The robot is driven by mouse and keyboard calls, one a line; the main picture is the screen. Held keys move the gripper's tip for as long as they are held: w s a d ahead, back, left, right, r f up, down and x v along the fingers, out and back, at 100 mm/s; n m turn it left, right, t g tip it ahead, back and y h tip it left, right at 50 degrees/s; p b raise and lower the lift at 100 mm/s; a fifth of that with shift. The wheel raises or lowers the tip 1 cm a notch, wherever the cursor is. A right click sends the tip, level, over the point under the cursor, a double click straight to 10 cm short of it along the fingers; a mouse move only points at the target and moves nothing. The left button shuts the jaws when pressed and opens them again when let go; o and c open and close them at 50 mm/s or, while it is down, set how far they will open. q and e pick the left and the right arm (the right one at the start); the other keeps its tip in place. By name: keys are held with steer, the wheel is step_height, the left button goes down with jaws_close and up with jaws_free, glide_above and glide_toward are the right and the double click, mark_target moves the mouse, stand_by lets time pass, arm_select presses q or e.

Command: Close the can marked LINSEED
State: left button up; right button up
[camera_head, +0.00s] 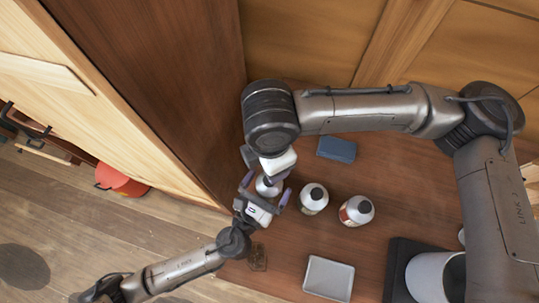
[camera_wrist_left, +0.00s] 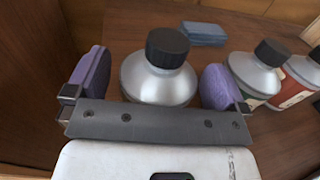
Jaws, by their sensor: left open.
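A silver can (camera_head: 268,188) with a black cap stands between the spread purple fingers of my left gripper (camera_head: 265,189). In the left wrist view this can (camera_wrist_left: 158,84) is upright, its cap (camera_wrist_left: 167,47) sits on its neck, and gaps show beside the fingers. My right gripper (camera_head: 272,167) is just above and behind this can in the head view; its jaw opening is unclear. Two more capped silver cans stand to the right, a middle one (camera_head: 313,198) and one with a red label (camera_head: 356,211). I cannot read LINSEED on any can.
A blue block (camera_head: 337,149) lies behind the cans. A pale square tray (camera_head: 329,278) is in front, and a white round container (camera_head: 428,277) stands on a dark base at right. A tall wooden panel (camera_head: 165,70) rises close on the left.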

arm_select(q)
steer(key=v, duration=1.1)
steer(key=shift+s+a, duration=0.15)
steer(key=shift+s, duration=0.15)
steer(key=shift+s+a+b, duration=0.3)
steer(key=shift+s+a, duration=0.05)
steer(key=shift+s, duration=0.25)
